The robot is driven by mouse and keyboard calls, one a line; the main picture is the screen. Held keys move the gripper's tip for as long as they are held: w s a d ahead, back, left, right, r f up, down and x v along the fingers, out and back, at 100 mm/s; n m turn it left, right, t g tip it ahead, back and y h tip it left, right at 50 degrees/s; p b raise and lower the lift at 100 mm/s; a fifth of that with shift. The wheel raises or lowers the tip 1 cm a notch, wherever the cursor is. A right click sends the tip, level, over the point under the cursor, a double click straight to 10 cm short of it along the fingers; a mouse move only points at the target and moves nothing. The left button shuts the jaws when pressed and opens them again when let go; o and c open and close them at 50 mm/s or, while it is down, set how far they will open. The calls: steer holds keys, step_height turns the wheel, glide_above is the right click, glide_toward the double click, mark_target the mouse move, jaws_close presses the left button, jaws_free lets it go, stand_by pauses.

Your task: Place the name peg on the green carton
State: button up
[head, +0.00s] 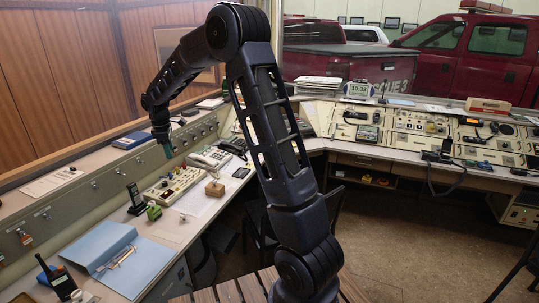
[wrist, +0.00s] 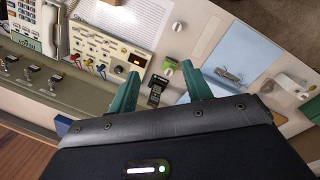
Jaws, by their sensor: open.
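The small green carton (head: 153,211) stands on the left desk beside a black handset; in the wrist view the carton (wrist: 170,65) shows just beyond the space between my fingertips, with a pale round shape on it. A small pale upright piece (wrist: 178,26) stands near the desk edge past the carton; it may be the name peg, but it is too small to tell. In the head view this piece (head: 183,217) is tiny. My gripper (head: 168,151) is open and empty above the desk, its teal fingers (wrist: 165,86) apart, pointing down.
A black handset (wrist: 157,90) stands close to the carton. A switch panel (head: 174,185), telephone (head: 209,158) and wooden block with a handle (head: 215,188) stand further along. A blue folder (head: 104,248) lies nearer. A raised rail with knobs (head: 95,184) runs behind the desk.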

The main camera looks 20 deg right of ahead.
steer(key=s+d+r+m+t, duration=0.1)
steer(key=s+d+r+m, duration=0.4)
steer(key=s+d, duration=0.4)
steer(key=s+d+r+m, duration=0.3)
steer(key=s+d+r, duration=0.5)
steer(key=s+d, duration=0.1)
steer(key=s+d+f+m+t, duration=0.1)
steer(key=s+d+m, duration=0.3)
steer(key=s, duration=0.7)
steer(key=s+d+f+m+t, duration=0.1)
steer(key=s+d+m, duration=0.3)
steer(key=s, duration=0.7)
steer(key=shift+d+f+y, duration=0.2)
steer(key=shift+d+y, duration=0.2)
steer(key=shift+d, duration=0.55)
